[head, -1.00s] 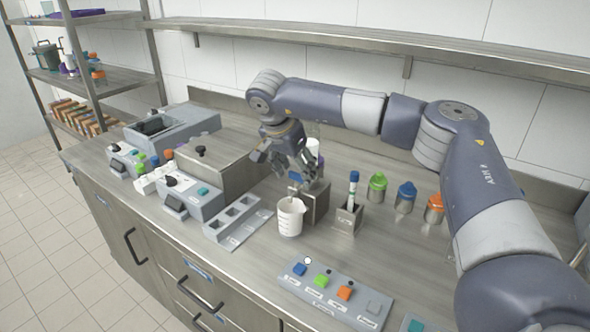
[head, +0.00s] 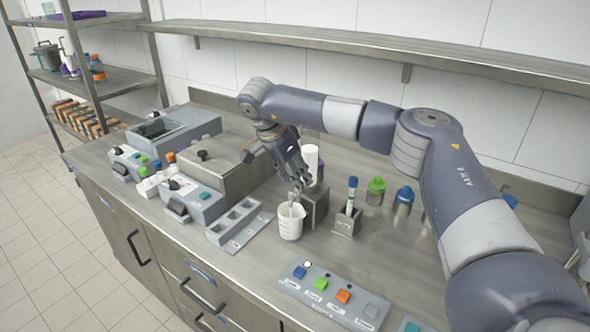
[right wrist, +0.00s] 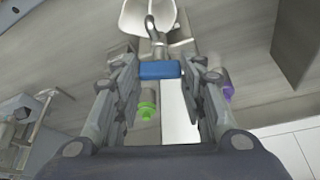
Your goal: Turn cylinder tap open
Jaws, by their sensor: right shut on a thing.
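The tap's blue handle (right wrist: 160,70) shows in the right wrist view, between the fingers of my right gripper (right wrist: 164,66). In the head view, the right gripper (head: 299,188) reaches down to the grey metal tap block (head: 315,206) and hides the handle. The gripper is shut on the handle. A curved metal spout (right wrist: 155,32) leads from the tap into the white beaker (head: 290,222), which stands on the bench in front of the block. A white cylinder (head: 311,158) stands behind the block. My left gripper is not in view.
A small holder (head: 345,222) with a blue-capped tube stands right of the tap. Green-topped (head: 376,191) and blue-topped (head: 403,200) containers stand behind it. A button panel (head: 333,296) lies in front, and a slotted grey rack (head: 238,226) is left of the beaker.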

